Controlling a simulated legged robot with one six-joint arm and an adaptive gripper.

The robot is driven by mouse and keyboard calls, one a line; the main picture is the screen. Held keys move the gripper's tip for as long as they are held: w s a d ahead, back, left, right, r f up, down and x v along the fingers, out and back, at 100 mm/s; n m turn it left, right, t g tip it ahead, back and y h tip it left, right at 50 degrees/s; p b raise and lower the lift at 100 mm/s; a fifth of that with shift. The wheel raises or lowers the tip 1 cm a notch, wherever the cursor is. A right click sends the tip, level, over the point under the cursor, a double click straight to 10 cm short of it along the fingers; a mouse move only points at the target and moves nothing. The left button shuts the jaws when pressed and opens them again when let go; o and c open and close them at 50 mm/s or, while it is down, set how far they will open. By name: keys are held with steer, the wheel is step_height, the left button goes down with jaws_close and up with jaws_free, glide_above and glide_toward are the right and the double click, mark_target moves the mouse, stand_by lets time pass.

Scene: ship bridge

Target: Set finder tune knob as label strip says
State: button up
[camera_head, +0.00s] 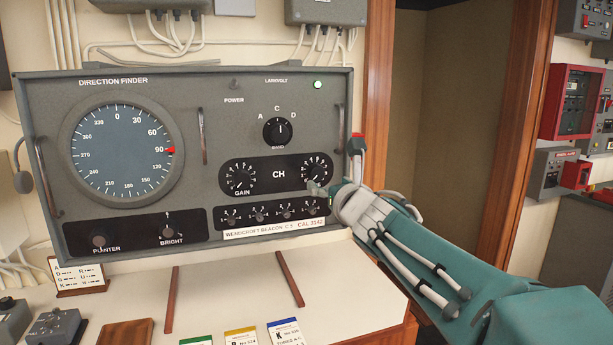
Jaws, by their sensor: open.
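The grey direction finder (225,88) stands against the wall. A white label strip (275,230) along its lower edge reads roughly "WENDCROFT BEACON C 5 CAL 3142"; the small print is hard to read. On the black CH panel are a left knob marked GAIN (241,181) and a right knob (315,167), whose name is not visible; it is likely the tune knob. Its pointer reading is too small to tell. My gripper (334,172) is open at the panel's right end, one finger just below the right knob, the other near the right handle. Contact cannot be told.
The band knob (277,131) above points up near C. Several small knobs (259,215) sit below the CH panel. A handle (339,131) stands at the right edge. The desk (225,300) below has wooden strips and cards. A doorway (455,130) is at right.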

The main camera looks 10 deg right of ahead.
mark_target(318, 174)
steer(key=w, duration=0.6)
steer(key=shift+w+a, duration=0.1)
steer(key=shift+a, duration=0.3)
steer(key=c, duration=1.2)
